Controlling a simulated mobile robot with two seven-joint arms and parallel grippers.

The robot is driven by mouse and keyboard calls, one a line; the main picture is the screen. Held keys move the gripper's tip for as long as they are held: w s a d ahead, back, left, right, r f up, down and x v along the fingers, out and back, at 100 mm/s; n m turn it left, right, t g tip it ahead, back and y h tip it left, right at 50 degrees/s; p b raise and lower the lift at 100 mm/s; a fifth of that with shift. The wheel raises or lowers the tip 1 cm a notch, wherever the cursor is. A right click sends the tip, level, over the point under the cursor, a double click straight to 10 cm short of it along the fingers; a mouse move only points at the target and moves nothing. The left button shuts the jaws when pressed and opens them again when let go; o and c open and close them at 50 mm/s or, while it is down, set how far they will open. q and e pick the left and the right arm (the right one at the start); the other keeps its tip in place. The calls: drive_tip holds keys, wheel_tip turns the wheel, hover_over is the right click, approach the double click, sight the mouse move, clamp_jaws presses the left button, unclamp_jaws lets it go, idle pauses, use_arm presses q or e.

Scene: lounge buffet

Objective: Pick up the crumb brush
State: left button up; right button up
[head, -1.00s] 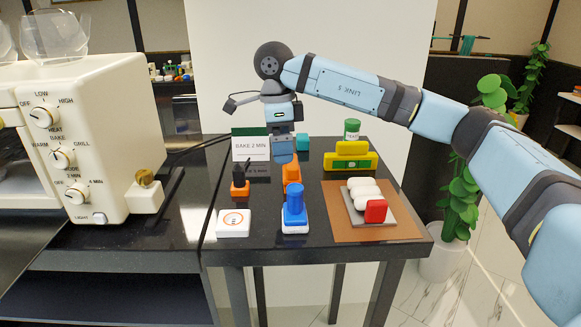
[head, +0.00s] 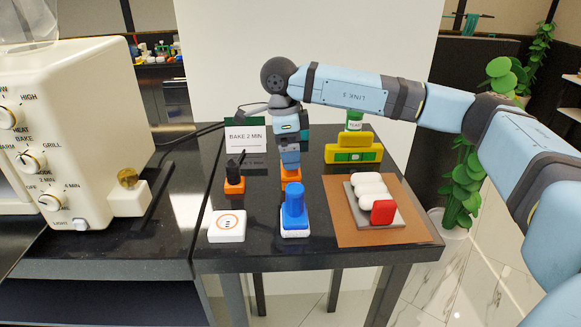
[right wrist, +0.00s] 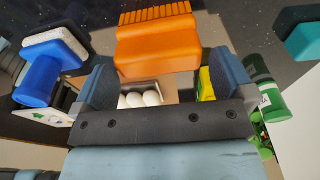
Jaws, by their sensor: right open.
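The orange crumb brush (head: 290,173) stands on the black table below my right gripper (head: 290,158), which partly hides it in the head view. In the right wrist view the brush (right wrist: 157,48) shows a blocky orange body and a ridged, bristle-like orange strip. My right gripper (right wrist: 162,68) is open there, with one finger on each side of the brush's near end. I cannot tell whether either finger touches it. My left gripper is out of view.
A blue-handled tool (head: 294,207) stands just in front, and a black-and-orange item (head: 234,178) to the left. A white timer-like block (head: 227,226), a yellow-green level (head: 353,149), a green jar (head: 354,118), a sign (head: 245,136) and a brown mat (head: 411,222) surround it. The oven (head: 85,120) is left.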

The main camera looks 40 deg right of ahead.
wheel_tip(320, 180, down, 5)
drive_tip(key=shift+s+d+f+p, duration=0.1)
drive_tip(key=shift+s+d+p, duration=0.05)
drive_tip(key=shift+p, duration=0.35)
drive_tip(key=c, duration=0.6)
drive_tip(key=shift+c, duration=0.3)
wheel_tip(320, 180, up, 20)
drive_tip(key=shift+b, duration=0.35)
